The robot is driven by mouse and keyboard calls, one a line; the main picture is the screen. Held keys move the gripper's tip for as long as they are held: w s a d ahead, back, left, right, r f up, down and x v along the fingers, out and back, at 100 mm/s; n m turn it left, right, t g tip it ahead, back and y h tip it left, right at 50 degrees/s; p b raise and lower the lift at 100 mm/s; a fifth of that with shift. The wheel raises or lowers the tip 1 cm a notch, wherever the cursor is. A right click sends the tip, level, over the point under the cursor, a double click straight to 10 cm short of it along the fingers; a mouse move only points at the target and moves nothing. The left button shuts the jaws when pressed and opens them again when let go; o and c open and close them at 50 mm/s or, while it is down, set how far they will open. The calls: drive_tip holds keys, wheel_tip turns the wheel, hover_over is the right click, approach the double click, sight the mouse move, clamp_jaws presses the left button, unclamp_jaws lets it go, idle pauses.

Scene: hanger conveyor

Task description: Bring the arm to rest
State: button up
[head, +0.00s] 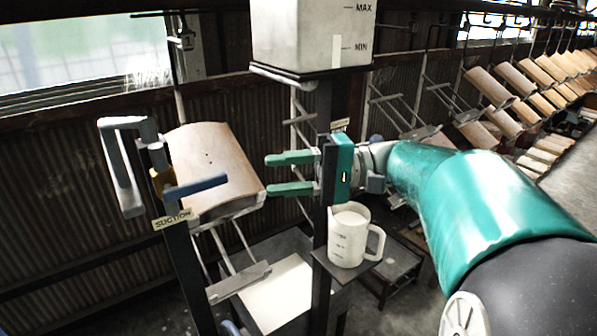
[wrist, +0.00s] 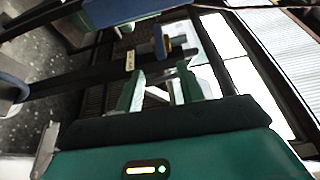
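My gripper (head: 278,174) is in the middle of the head view, its two green fingers pointing left with a clear gap between them. Nothing is between the fingers. It is to the right of a curved brown board (head: 212,165) on a rack. In the wrist view the fingers (wrist: 160,92) also stand apart and empty.
A white tank (head: 312,35) marked MAX and MIN stands above the post. A white measuring jug (head: 349,238) sits on a small shelf (head: 345,268). A SUCTION stand with a blue lever (head: 196,187) is at left. Hanging boards (head: 515,85) line the right.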

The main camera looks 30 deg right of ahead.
drive_tip(key=v, duration=0.2)
drive_tip(key=shift+s+d, duration=0.15)
drive_tip(key=shift+d, duration=0.2)
drive_tip(key=s+a+f+n+h, duration=0.2)
drive_tip(key=a+f+h, duration=0.3)
drive_tip(key=f+h, duration=0.3)
drive_tip(key=s+a+f+n+g+h, duration=0.1)
drive_tip(key=s+a+f+n+h, duration=0.1)
drive_tip(key=a+f+h, duration=0.4)
wheel_tip(320, 180, down, 4)
drive_tip(key=s+h, duration=0.1)
drive_tip(key=h, duration=0.2)
drive_tip(key=shift+s+a, duration=0.3)
drive_tip(key=shift+s, duration=0.05)
drive_tip(key=shift+r, duration=0.1)
